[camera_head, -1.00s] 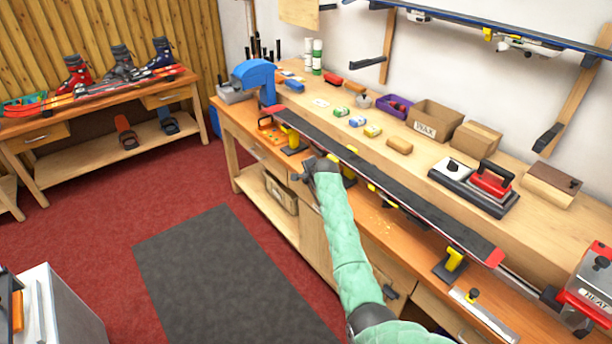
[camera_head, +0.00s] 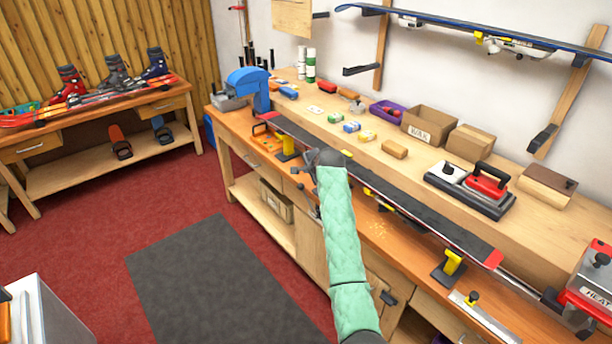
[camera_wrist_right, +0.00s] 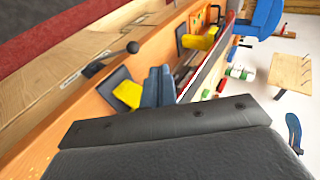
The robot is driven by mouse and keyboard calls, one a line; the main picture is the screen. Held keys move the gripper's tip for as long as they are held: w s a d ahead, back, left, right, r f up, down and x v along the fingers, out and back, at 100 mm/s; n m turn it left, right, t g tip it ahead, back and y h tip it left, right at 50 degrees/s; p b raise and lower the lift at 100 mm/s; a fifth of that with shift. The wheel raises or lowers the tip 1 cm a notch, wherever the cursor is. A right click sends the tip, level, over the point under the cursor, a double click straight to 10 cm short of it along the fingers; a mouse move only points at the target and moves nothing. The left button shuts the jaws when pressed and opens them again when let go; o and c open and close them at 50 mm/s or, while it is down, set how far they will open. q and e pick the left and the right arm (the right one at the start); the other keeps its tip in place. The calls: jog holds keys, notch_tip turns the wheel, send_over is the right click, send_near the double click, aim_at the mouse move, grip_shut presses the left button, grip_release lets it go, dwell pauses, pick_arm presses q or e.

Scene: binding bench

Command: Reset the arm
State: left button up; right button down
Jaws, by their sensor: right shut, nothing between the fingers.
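My right gripper (camera_head: 318,158) is at the end of the green-sleeved arm that reaches up from the bottom of the head view. It appears over the front edge of the long dark ski (camera_head: 415,210), hiding part of it. I cannot tell whether it touches the ski. In the right wrist view its dark fingers (camera_wrist_right: 160,87) are together and empty, beside a yellow support (camera_wrist_right: 128,94) on the bench. The ski lies lengthwise along the bench on yellow supports. My left gripper is in neither view.
A blue machine (camera_head: 250,85) stands at the bench's far left end. Boxes, small wax blocks and a waxing iron (camera_head: 487,180) sit on the raised shelf behind the ski. A red device (camera_head: 590,290) is at the right. The grey floor mat (camera_head: 215,280) is clear.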

jog(key=shift+s+r, duration=0.15)
jog(key=shift+r, duration=0.1)
